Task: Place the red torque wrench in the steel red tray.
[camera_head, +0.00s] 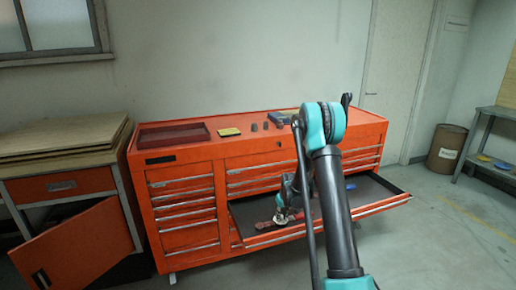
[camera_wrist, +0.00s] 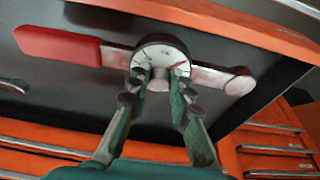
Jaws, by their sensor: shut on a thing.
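The red torque wrench (camera_head: 268,223) is at the open drawer of the orange cabinet. In the wrist view the torque wrench (camera_wrist: 62,46) shows a red handle at left, a round white dial in the middle and a metal head at right. My gripper (camera_head: 285,214) reaches down into the drawer. In the wrist view my gripper (camera_wrist: 160,80) is shut on the wrench at its dial. I cannot tell whether the wrench is clear of the drawer floor. The steel red tray (camera_head: 174,133) lies on the cabinet top at left, and its visible inside looks empty.
The open drawer (camera_head: 255,208) juts out from the orange cabinet (camera_head: 185,180). A blue item (camera_head: 351,186) lies in it at right. A yellow item (camera_head: 229,132), small dark pieces (camera_head: 265,125) and a dark case (camera_head: 282,117) are right of the tray on top.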

